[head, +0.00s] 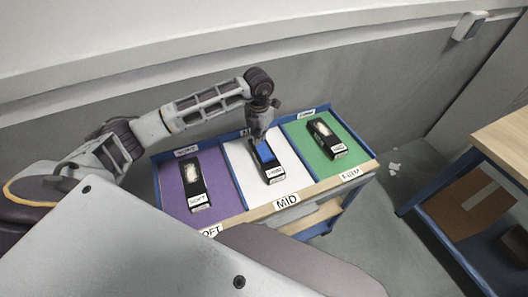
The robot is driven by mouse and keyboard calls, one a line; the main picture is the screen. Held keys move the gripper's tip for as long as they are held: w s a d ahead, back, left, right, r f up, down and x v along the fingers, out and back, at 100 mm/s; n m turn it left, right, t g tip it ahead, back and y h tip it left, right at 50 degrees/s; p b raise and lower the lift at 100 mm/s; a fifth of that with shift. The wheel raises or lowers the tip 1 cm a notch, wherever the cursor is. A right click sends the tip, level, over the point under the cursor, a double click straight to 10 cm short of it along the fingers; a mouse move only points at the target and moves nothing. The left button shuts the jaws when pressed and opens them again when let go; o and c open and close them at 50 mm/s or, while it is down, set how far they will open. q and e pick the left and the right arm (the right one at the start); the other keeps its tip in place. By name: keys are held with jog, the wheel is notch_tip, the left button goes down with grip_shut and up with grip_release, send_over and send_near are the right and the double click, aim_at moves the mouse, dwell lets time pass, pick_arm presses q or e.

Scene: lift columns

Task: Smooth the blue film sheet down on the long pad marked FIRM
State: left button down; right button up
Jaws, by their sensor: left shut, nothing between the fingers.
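My left gripper (259,135) is shut and points down over the middle long black pad (274,171). A blue film sheet (266,153) lies on that pad, just below the fingertips; I cannot tell whether they touch it. The small label on this pad is too blurred to read surely. A left pad (194,187), labelled SOFT, and a right pad (327,140), whose label is unclear, each carry a whitish patch. My right gripper is not in view.
The pads lie on purple (228,193), white (241,169) and green (303,143) panels of a blue-framed cart. A MID label (286,201) is on its front edge (322,187). A wooden-topped bench (507,140) stands right. Floor between them is mostly clear, with small white scraps (394,168).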

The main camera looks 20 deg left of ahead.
pick_arm(q)
jog(key=shift+f+b, duration=0.3)
jog(key=shift+f, duration=0.2)
jog(key=shift+f, duration=0.25)
jog(key=shift+f+b, duration=0.1)
jog(key=shift+b, duration=0.2)
dwell(1.0)
jog(key=shift+r+p, duration=0.5)
jog(key=shift+r, duration=0.3)
notch_tip(320, 180, up, 7)
jog(key=p, duration=0.3)
jog(key=shift+p, duration=0.35)
dwell(1.1)
